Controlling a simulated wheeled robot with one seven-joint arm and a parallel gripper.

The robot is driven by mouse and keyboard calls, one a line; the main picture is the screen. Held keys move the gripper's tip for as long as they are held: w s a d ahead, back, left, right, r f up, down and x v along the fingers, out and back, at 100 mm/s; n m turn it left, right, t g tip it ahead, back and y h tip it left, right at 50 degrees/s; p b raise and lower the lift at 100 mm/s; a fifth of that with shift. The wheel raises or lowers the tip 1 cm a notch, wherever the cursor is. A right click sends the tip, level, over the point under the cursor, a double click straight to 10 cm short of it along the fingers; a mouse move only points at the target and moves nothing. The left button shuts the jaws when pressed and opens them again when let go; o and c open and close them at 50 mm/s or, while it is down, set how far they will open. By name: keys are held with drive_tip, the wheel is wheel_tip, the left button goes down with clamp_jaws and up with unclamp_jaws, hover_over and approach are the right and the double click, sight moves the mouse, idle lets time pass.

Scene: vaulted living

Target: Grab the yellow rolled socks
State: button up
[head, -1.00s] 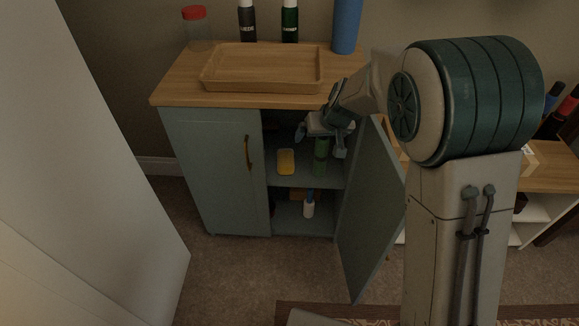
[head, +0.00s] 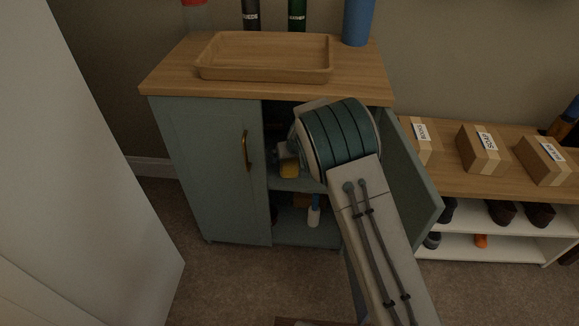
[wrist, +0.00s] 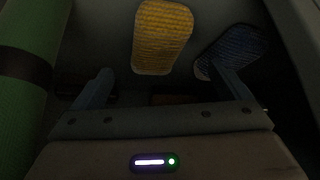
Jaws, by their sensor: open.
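The yellow rolled socks (wrist: 162,36) lie on the upper shelf inside the open cabinet. In the head view the yellow bundle (head: 289,170) shows just left of my arm. In the wrist view my gripper (wrist: 160,76) is open, with one finger on each side of the picture. The socks are ahead of it, between the lines of the two fingers, with nothing clasped. A dark blue ribbed bundle (wrist: 236,46) lies right of the socks, close to the right fingertip. In the head view my gripper is mostly hidden behind my arm.
A green roll with a dark band (wrist: 22,88) stands close on the left in the wrist view. The cabinet (head: 205,165) has its right door (head: 418,185) open beside my arm. A wooden tray (head: 265,74) sits on top. Boxes stand on a low shelf unit at right.

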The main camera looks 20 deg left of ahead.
sight(290, 160)
drive_tip(key=x, duration=0.2)
drive_tip(key=b+x, duration=0.1)
drive_tip(key=x, duration=0.1)
drive_tip(key=b+x, duration=0.1)
drive_tip(key=x, duration=0.1)
drive_tip(key=shift+d+f, duration=0.2)
drive_tip(key=shift+f, duration=0.1)
drive_tip(key=c, duration=1.2)
